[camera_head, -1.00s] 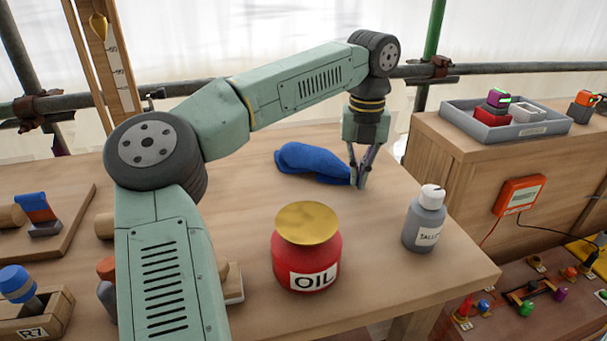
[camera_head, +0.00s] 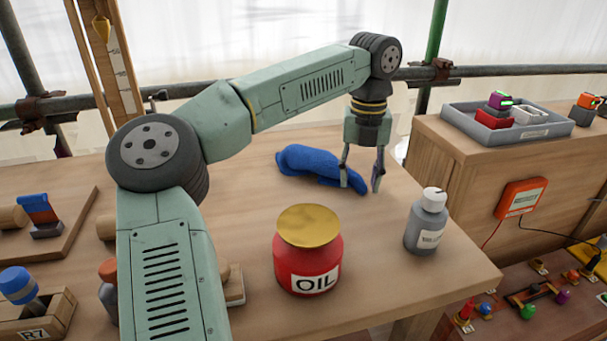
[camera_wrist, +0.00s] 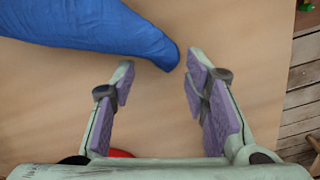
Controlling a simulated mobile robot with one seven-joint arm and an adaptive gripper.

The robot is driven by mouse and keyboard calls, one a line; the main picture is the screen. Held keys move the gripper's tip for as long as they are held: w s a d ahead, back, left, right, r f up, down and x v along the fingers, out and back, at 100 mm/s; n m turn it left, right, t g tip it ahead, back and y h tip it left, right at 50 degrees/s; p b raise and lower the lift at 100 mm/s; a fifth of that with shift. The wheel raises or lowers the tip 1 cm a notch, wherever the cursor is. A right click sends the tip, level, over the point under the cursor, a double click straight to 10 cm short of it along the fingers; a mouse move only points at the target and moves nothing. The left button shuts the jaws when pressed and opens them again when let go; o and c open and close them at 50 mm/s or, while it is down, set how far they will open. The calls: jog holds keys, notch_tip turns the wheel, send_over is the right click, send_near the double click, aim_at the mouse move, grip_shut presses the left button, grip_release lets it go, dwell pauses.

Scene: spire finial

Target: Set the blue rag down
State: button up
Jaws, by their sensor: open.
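The blue rag (camera_head: 310,163) lies crumpled on the wooden table, behind the red oil jar. My gripper (camera_head: 360,187) is open at the rag's right end, with its fingers parted. In the wrist view the rag (camera_wrist: 95,27) runs in from the upper left. Its rounded tip sits just beyond and between the open fingertips of my gripper (camera_wrist: 158,78). The space between the pads is otherwise bare table. I cannot tell whether a finger still touches the cloth.
A red jar marked OIL with a gold lid (camera_head: 308,250) stands in front of the rag. A grey bottle with a white cap (camera_head: 427,222) stands to the right, near the table edge. A grey tray (camera_head: 545,130) sits on the right-hand cabinet. Bare tabletop (camera_head: 245,185) lies left of the rag.

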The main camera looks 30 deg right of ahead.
jog(key=r+p, duration=0.2)
jog(key=shift+s+d+r, duration=0.2)
jog(key=shift+s+r, duration=0.1)
jog(key=shift+s, duration=0.05)
notch_tip(320, 180, up, 8)
jog(key=s+d+p, duration=0.1)
jog(key=s+p, duration=0.2)
jog(key=p, duration=0.4)
jog(key=shift+d+f, duration=0.2)
jog(key=shift+d, duration=0.1)
jog(key=shift+f, duration=0.15)
jog(key=shift+c, duration=0.7)
jog(key=shift+w, duration=0.25)
jog(key=shift+c, duration=0.6)
jog(key=w+a, duration=0.2)
jog(key=w, duration=0.3)
jog(key=w+a+f, duration=0.1)
jog(key=w+a, duration=0.2)
jog(key=w, duration=0.3)
jog(key=w+a+f, duration=0.1)
jog(key=w+a, duration=0.1)
jog(key=w, duration=0.3)
jog(key=shift+w+a, duration=0.25)
jog(key=shift+a, duration=0.05)
grip_shut()
notch_tip(320, 180, down, 3)
jog(key=shift+r, duration=0.15)
